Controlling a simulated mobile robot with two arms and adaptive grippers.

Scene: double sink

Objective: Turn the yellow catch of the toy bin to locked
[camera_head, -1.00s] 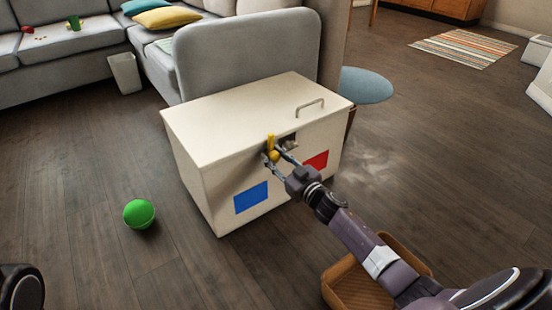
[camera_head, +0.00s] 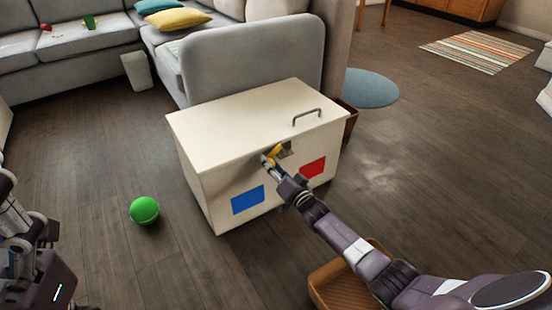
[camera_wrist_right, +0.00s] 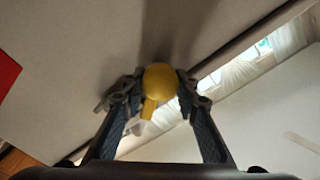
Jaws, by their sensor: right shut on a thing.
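The toy bin (camera_head: 240,120) is a cream box with a grey lid handle, standing on the wood floor. Its yellow catch (camera_head: 276,152) sits on the upper front face by a metal plate and leans up to the right. My right gripper (camera_head: 267,160) is at the catch, shut on it. In the right wrist view the catch's rounded yellow knob (camera_wrist_right: 160,78) lies between the two fingers of my right gripper (camera_wrist_right: 158,88). The gripper partly hides the catch in the head view. Part of my left arm shows at the lower left; its fingers are not clear.
A blue patch (camera_head: 248,199) and a red patch (camera_head: 312,168) mark the bin's front. A green ball (camera_head: 144,210) lies left of the bin. A brown tray (camera_head: 330,285) is under my right arm. A grey sofa (camera_head: 250,65) stands right behind the bin.

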